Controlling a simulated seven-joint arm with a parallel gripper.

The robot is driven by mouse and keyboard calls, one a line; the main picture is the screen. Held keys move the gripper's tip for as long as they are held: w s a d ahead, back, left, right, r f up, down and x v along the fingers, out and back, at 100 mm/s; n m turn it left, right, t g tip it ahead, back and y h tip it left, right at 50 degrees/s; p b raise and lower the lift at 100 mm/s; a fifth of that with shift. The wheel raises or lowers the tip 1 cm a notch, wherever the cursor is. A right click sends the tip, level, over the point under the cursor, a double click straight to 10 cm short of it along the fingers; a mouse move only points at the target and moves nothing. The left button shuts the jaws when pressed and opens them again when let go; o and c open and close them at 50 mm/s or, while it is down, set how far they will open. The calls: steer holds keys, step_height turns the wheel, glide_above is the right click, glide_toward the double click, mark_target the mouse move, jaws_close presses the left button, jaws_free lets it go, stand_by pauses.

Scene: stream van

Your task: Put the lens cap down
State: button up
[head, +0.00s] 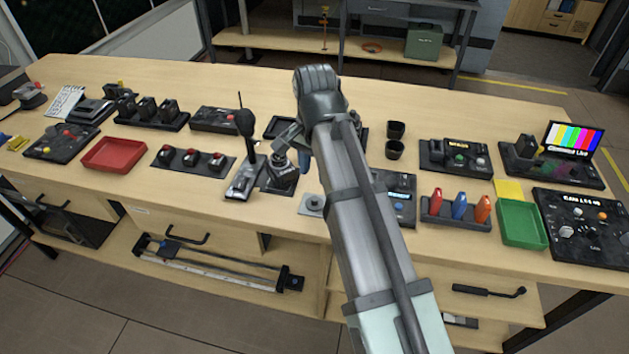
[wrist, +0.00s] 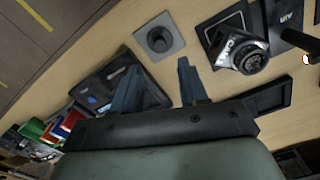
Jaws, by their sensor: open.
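A grey square plate (wrist: 178,47) lies on the bench, with a dark round piece (wrist: 159,39) at its middle that may be the lens cap. The plate also shows in the head view (head: 312,204), left of my arm. A camera labelled CAM 1 (wrist: 240,52) stands right of the plate, its ringed lens facing up toward my wrist. My gripper (wrist: 156,78) is open, with nothing seen between its fingers. The plate lies just beyond the fingertips and apart from them. In the head view my gripper (head: 304,158) hangs above the bench near the camera, partly hidden by my arm.
A joystick unit (head: 244,165) stands left of my gripper. A blue-screened device (head: 402,198) sits right of my arm, with a rack of coloured handles (head: 457,210) beyond. Bare wood lies along the front edge.

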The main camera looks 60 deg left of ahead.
steer(key=shift+r, duration=1.8)
